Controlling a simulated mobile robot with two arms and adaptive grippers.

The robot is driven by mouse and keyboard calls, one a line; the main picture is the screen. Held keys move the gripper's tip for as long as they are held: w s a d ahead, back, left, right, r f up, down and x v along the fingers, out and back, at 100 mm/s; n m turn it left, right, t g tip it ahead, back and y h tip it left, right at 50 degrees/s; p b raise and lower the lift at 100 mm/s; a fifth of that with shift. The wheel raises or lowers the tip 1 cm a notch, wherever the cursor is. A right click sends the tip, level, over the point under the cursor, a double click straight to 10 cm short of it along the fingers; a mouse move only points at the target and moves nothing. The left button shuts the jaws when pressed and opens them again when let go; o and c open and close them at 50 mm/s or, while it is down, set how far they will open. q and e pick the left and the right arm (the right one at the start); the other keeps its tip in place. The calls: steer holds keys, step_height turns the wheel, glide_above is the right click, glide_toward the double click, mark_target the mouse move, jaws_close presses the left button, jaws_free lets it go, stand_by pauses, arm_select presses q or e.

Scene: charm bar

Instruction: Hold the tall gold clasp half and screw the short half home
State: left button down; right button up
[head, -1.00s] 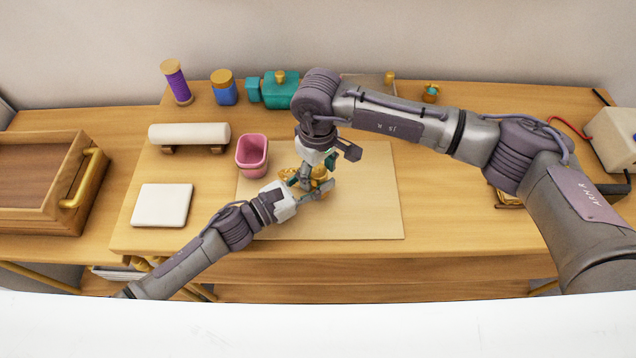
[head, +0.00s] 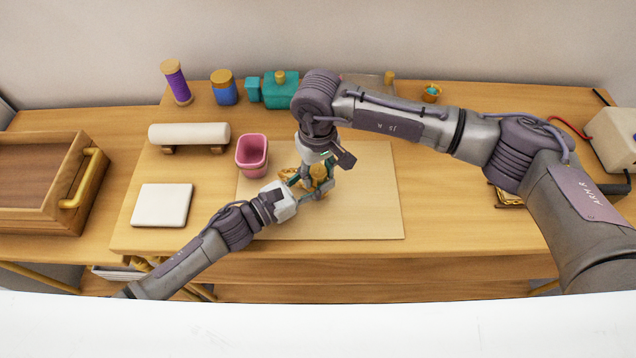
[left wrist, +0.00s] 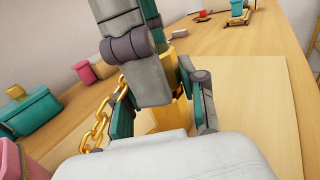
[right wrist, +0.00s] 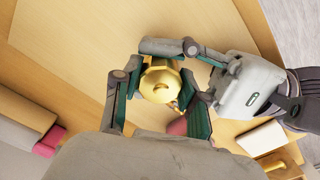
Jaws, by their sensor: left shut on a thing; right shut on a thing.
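The tall gold clasp half (left wrist: 182,112) stands upright between the fingers of my left gripper (left wrist: 160,112), which is shut on it from the side. A gold chain (left wrist: 100,120) hangs beside it. My right gripper (right wrist: 158,108) points down from above and is shut on the short gold half (right wrist: 160,86), whose round top shows in the right wrist view. In the head view the gold clasp (head: 320,172) is mostly covered by both grippers. The short half is in line above the tall half; the joint between them is hidden, so I cannot tell how closely they meet.
A pale work mat (head: 370,215) lies under the grippers, with its right side clear. A pink cup (head: 252,156) stands close on the left. A white roll (head: 190,134) on a stand, a white pad (head: 162,205) and a teal box (head: 281,92) are further off.

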steer(key=o, duration=1.3)
steer(key=shift+c, duration=0.2)
steer(key=shift+r, duration=0.1)
steer(key=shift+r, duration=2.2)
steer(key=shift+c, duration=0.4)
step_height(320, 180, up, 4)
steer(key=n, duration=0.3)
steer(key=shift+f, duration=0.25)
steer(key=shift+f, duration=0.1)
